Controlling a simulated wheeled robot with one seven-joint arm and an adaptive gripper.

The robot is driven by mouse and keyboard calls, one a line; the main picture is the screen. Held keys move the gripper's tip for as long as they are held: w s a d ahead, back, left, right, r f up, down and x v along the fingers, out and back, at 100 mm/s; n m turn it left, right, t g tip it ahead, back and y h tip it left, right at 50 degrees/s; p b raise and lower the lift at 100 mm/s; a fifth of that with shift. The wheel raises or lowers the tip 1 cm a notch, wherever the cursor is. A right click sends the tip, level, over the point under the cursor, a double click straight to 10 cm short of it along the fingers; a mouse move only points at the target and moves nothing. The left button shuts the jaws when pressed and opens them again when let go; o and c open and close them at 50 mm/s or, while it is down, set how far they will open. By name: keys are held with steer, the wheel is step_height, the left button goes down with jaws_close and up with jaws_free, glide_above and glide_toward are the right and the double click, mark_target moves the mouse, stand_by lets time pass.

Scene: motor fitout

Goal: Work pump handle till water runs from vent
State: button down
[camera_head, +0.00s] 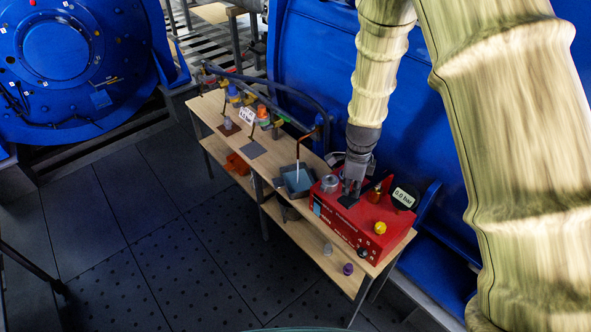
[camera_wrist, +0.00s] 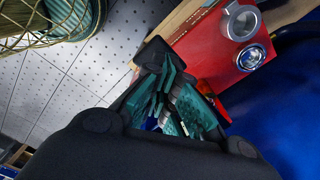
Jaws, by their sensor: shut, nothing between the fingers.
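A bent brown pipe (camera_head: 308,137) ends above a grey tray (camera_head: 288,190). A pale vertical line runs below it; I cannot tell whether it is water.
A yellow knob (camera_head: 380,228) and a grey metal cylinder (camera_head: 329,183) sit on the box. The bench top (camera_head: 213,107) carries smaller pipes, valves and cups farther back. Blue machine housings stand behind the bench. The dark tiled floor (camera_head: 165,215) in front is clear.

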stand_by(0.4)
steer(key=shift+r+p, duration=0.85)
steer(key=shift+r, duration=1.7)
